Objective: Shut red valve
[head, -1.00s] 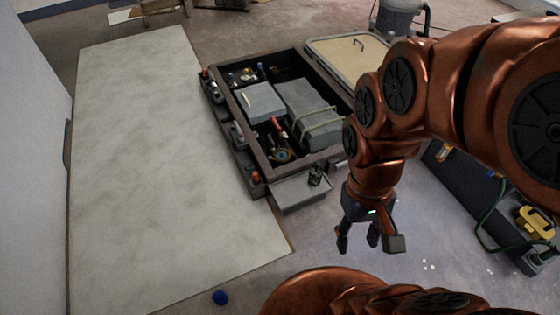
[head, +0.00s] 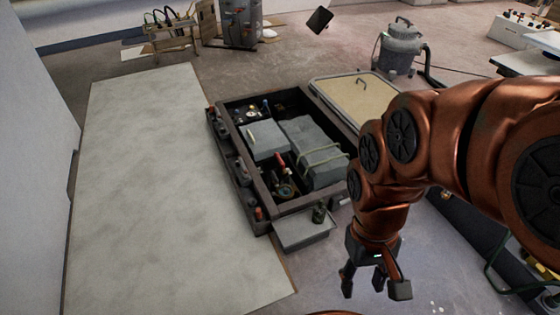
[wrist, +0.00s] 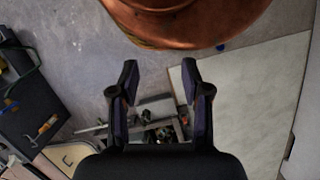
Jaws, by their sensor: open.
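A red valve handle (head: 281,161) stands tilted inside an open dark-framed compartment (head: 262,198) in the floor, with a brassy round fitting (head: 284,190) just below it. Whether the valve is open or shut is too small to tell. My gripper (head: 374,285) hangs open and empty in the head view, to the right of and nearer than the compartment, clear of it. In the wrist view my gripper (wrist: 160,72) shows two spread fingers with nothing between them. The compartment shows small beyond the fingers there, and the red handle cannot be made out.
Grey boxes (head: 265,139) (head: 314,152) fill much of the compartment, beside the valve. A blue handle (head: 267,105) is at its far end. A small grey tray (head: 304,235) sticks out at the near end, holding a dark fitting (head: 319,213). A pale flat panel (head: 150,190) lies left. A hatch lid (head: 355,96) lies behind.

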